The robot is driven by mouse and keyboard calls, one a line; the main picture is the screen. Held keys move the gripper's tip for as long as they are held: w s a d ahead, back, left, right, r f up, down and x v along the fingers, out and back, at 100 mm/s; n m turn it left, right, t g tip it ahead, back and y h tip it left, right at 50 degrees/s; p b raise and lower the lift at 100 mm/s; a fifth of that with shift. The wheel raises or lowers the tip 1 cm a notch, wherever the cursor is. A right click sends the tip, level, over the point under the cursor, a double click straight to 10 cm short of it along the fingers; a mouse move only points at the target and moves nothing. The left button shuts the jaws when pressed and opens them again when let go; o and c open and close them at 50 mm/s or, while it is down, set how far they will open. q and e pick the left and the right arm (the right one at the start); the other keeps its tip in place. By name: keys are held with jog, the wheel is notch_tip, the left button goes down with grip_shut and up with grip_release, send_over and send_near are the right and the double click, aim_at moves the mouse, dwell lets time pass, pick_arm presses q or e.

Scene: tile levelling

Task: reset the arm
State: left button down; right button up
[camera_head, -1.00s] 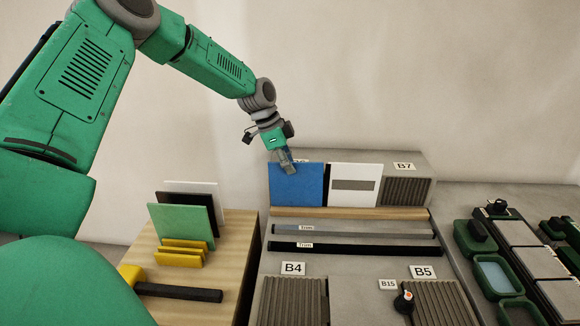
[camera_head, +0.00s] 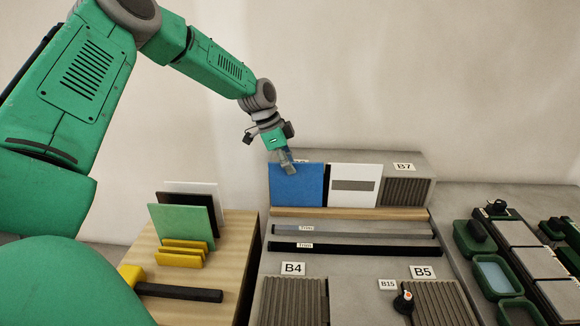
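My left gripper (camera_head: 285,160) hangs at the top edge of a blue tile (camera_head: 297,187) that stands upright on the back ledge. Its fingertips overlap the tile's upper edge in this view. I cannot tell whether they grip the tile or are only in front of it, or how far apart they are. My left arm reaches in from the left, raised over the bench. My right gripper is not in view.
A white tile with a grey bar (camera_head: 353,185) and a ribbed grey pad (camera_head: 406,192) stand right of the blue tile. Green, black and white tiles (camera_head: 182,224) stand in a yellow rack (camera_head: 182,253) on the left. A yellow-headed mallet (camera_head: 178,292) lies before it. Green trays (camera_head: 493,274) are at right.

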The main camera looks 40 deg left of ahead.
pick_arm(q)
jog(key=c, duration=1.6)
grip_release()
jog(key=shift+w, duration=0.1)
jog(key=shift+r+p, duration=2.6)
jog(key=shift+r, duration=0.45)
jog(key=shift+f, duration=0.1)
